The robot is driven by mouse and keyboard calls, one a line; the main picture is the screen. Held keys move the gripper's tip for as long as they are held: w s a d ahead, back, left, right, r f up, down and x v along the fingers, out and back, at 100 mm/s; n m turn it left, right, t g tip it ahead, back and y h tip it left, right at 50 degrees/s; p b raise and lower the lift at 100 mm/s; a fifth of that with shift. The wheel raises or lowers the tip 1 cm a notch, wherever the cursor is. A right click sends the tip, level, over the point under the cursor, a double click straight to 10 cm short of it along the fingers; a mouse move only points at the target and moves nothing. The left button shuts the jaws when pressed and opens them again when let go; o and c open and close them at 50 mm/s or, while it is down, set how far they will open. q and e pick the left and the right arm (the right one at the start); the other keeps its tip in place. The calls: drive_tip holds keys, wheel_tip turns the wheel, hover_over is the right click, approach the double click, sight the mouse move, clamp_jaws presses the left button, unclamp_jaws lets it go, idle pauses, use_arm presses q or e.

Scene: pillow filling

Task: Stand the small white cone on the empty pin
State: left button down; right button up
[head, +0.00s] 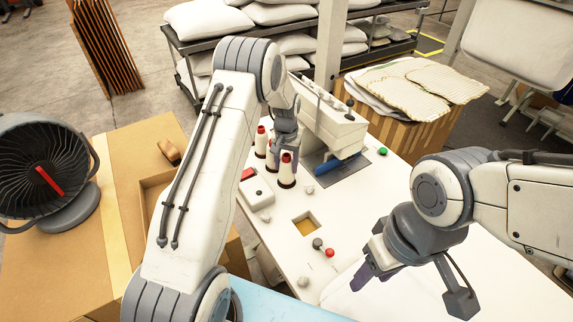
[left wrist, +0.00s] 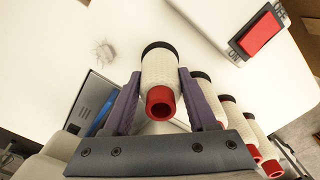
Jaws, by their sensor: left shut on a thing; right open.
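My left gripper (left wrist: 160,95) is shut on a white cone (left wrist: 160,70) with a red tip and a black base, seen between its purple fingers in the left wrist view. Several other white cones (left wrist: 203,85) stand in a row to its right. In the head view, cones (head: 272,155) stand on the white table just below my left gripper (head: 287,150). I cannot tell there whether the nearest cone (head: 287,170) is the held one. No empty pin can be made out. My right gripper (head: 372,272) is open and empty at the right.
A red ON/OFF switch (left wrist: 262,33) on a white box is close to the cones. A white machine (head: 330,125) with a blue part (head: 328,166) stands behind. The white table (head: 285,245) has a square hole (head: 305,224) and small knobs. A fan (head: 45,175) stands left.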

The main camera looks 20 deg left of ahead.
use_arm(q)
drive_tip(key=shift+c, duration=0.6)
unclamp_jaws()
drive_tip(key=shift+r+p, duration=3.35)
drive_tip(key=shift+r, duration=1.65)
